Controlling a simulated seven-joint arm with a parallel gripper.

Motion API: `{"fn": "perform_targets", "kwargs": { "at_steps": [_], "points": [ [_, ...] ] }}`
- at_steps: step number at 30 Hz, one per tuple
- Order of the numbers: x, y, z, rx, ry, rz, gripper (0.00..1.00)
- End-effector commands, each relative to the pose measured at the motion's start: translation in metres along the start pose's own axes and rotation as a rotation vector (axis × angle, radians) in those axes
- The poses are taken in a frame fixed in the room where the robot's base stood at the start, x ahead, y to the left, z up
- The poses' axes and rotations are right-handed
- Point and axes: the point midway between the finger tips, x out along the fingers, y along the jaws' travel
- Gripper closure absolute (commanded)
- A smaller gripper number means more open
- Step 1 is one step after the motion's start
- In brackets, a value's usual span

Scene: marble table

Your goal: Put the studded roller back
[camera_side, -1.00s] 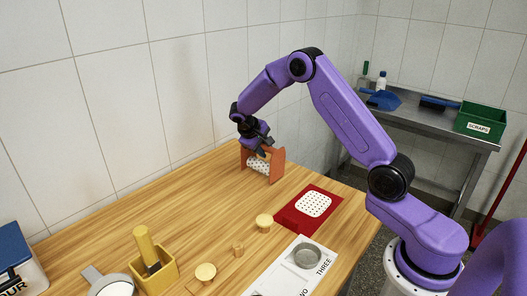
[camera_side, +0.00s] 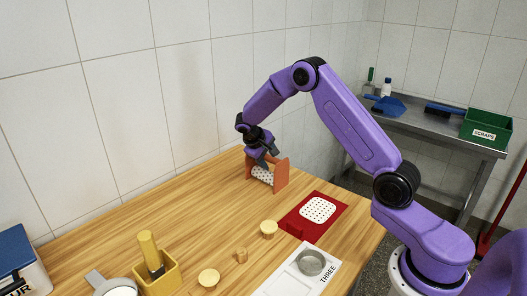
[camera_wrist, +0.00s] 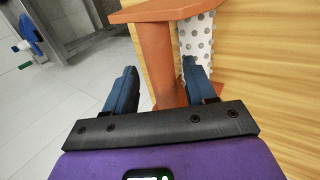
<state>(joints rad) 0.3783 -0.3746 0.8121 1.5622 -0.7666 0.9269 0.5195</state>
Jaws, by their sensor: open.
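The studded roller (camera_side: 263,175) is a white cylinder with dark dots. It sits between the two end panels of an orange-brown stand (camera_side: 281,175) at the table's back. In the wrist view the roller (camera_wrist: 197,42) is at the upper right, beside a brown upright of the stand (camera_wrist: 157,60). My gripper (camera_side: 268,158) is at the top of the stand, right by the roller. In the wrist view my gripper (camera_wrist: 160,75) is open, its two dark fingers spread with the upright between them and nothing clamped. The roller's lower part is hidden.
A red mat (camera_side: 297,228) with a white dotted pad (camera_side: 318,208) lies right of the stand. Nearer are round wooden pieces (camera_side: 268,229), a metal ring (camera_side: 311,262) on a labelled sheet, and a yellow block holder (camera_side: 158,278). Table left of the stand is clear.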

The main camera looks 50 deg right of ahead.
Motion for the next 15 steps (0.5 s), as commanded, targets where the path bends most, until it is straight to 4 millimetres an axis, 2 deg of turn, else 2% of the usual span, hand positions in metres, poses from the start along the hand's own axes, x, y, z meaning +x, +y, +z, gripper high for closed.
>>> {"fn": "perform_targets", "kwargs": {
  "at_steps": [2,5,15],
  "points": [
    [0.001,0.000,0.000,0.000,0.000,0.000,0.45],
    [-0.015,0.000,-0.001,0.001,0.005,0.001,0.45],
    [-0.086,-0.003,-0.001,0.002,0.005,-0.001,0.45]
  ]
}}
